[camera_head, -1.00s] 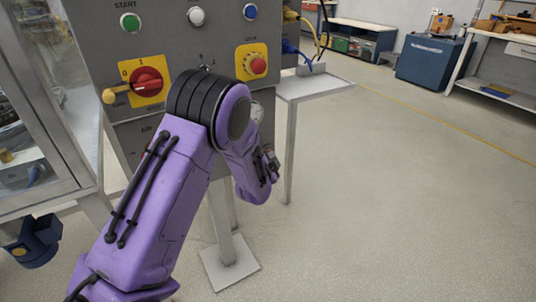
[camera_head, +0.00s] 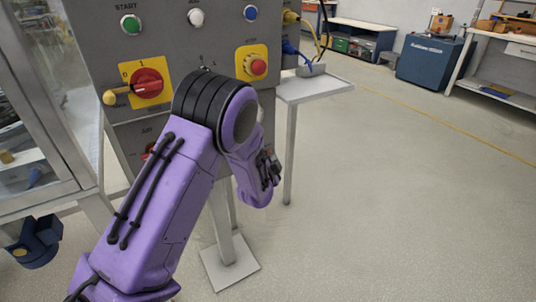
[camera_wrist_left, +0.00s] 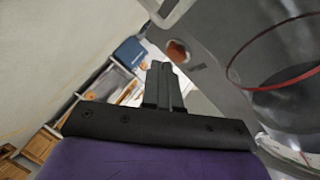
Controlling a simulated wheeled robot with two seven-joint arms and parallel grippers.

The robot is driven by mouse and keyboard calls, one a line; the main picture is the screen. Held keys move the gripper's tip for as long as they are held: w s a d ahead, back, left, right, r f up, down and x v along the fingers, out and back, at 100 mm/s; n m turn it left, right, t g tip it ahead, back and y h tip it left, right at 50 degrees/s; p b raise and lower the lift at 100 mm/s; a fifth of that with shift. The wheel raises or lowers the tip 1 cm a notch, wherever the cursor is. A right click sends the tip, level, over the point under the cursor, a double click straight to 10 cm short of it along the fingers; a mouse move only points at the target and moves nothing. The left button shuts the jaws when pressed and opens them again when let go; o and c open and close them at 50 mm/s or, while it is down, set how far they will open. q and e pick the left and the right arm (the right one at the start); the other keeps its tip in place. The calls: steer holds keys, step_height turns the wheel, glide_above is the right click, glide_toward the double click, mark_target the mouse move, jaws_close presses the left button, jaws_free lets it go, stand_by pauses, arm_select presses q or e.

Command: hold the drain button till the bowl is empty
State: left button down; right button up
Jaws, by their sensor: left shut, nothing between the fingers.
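The grey control panel (camera_head: 225,52) shows a green START button (camera_head: 130,25), a white button (camera_head: 196,17) and a blue button (camera_head: 250,13). None of these can be read as the drain button. In the left wrist view a clear, bowl-like vessel (camera_wrist_left: 285,58) with a red line around it stands at the right. An orange-red round part (camera_wrist_left: 178,51) on a grey face shows just beyond my fingers. My left gripper (camera_wrist_left: 166,68) is shut and empty, apart from that part as far as I can tell. My left arm covers the lower panel. My right gripper is out of view.
A red rotary switch (camera_head: 147,83) with a yellow handle and a red stop button (camera_head: 258,67) sit on the panel. A small side shelf (camera_head: 315,89) juts out at the right. A glazed cabinet is at the left. The floor at the right is clear.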

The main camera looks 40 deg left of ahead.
arm_select(q)
steer(key=shift+s+d, duration=0.2)
steer(key=shift+d, duration=0.1)
steer(key=d, duration=0.1)
steer(key=s+d+p, duration=0.1)
steer(key=d, duration=0.1)
steer(key=s+d, duration=0.1)
steer(key=shift+d+p, duration=0.3)
steer(key=shift+d, duration=0.05)
steer(key=shift+w, duration=0.1)
stand_by(0.3)
